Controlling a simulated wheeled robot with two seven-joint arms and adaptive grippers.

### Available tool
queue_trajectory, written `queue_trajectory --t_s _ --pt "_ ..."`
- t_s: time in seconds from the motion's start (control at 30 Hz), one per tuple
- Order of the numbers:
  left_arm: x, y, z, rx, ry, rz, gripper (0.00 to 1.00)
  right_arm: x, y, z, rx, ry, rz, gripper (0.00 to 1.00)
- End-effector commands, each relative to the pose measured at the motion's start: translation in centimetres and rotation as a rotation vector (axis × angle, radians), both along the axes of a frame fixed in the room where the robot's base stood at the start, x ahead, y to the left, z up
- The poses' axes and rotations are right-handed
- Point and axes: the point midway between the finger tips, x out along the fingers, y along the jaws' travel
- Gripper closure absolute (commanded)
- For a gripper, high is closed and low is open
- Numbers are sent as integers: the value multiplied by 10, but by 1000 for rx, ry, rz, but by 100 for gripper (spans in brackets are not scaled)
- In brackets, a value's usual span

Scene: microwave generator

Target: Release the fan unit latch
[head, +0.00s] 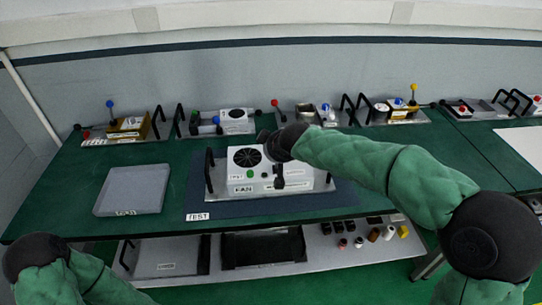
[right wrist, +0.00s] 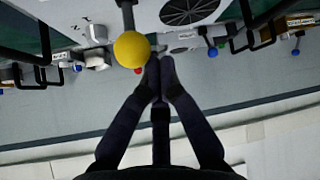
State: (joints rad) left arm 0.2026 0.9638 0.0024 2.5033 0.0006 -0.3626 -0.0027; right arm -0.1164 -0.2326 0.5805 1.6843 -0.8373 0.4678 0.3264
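The fan unit (head: 238,181) is a white box with a round black grille, a green button and a FAN label, on a metal plate with a black handle at its left. My right gripper (head: 280,178) is over its right part, pointing down. In the right wrist view, the fingertips (right wrist: 160,64) are together with nothing visible between them. A yellow ball on a dark rod (right wrist: 131,48), apparently the latch lever, is just left of the tips; contact cannot be told. The ball is hidden in the head view. My left gripper is out of view.
The unit is on a dark mat marked TEST (head: 198,216) on a green table. A grey tray (head: 133,190) lies to the left. Several modules with coloured knobs and black handles line the back. A lower shelf (head: 265,273) holds small parts.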

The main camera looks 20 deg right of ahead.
Motion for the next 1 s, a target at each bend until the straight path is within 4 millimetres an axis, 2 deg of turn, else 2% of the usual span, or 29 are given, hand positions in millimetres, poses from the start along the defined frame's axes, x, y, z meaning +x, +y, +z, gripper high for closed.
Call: queue_trajectory --t_s 0.3,0.7,1.0 --pt "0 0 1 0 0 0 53 -1 0 1 -1 3 -1 100" --pt "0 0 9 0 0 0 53 0 0 16 -1 0 0 100" --pt "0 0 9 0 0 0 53 0 0 17 0 0 0 100"
